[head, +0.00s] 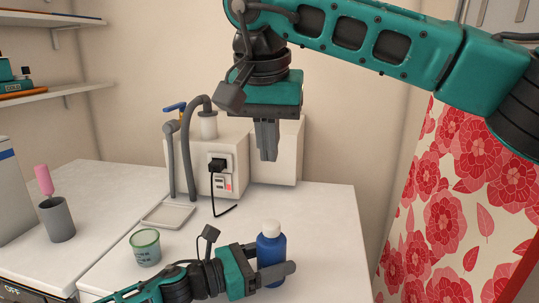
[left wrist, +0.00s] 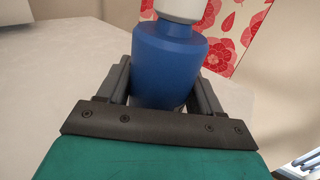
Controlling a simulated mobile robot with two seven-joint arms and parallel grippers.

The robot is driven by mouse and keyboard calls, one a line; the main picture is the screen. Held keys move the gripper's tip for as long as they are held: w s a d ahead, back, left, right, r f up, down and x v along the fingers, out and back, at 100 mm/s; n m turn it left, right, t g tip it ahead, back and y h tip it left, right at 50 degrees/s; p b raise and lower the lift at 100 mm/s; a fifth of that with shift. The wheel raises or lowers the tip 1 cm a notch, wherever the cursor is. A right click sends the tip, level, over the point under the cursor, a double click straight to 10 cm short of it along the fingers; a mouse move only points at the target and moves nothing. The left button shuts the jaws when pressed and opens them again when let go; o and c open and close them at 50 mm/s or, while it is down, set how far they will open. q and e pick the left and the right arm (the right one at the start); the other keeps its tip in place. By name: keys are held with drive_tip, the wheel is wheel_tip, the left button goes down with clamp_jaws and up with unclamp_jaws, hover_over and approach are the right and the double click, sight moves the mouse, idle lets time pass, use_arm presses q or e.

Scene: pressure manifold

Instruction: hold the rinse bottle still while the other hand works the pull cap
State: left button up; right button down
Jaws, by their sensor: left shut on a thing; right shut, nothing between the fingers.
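The rinse bottle (head: 271,250) is blue with a white cap (head: 271,228) and stands upright near the front right of the white counter. My left gripper (head: 280,270) is shut on the bottle's body, with one finger showing across its front. In the left wrist view the blue bottle (left wrist: 168,65) sits between the two fingers, and the lower part of its white cap (left wrist: 180,8) shows at the top edge. My right gripper (head: 267,155) points down, shut and empty, well above the bottle and apart from the cap.
A green-rimmed cup (head: 145,248) stands left of the bottle, near a shallow grey tray (head: 168,215). Behind are a white unit with grey hoses (head: 190,150) and a black plug with a cable (head: 217,166). A grey cup (head: 57,220) holds a pink-handled item. The counter right of the bottle is clear.

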use_arm(q)
drive_tip(key=o, duration=1.2)
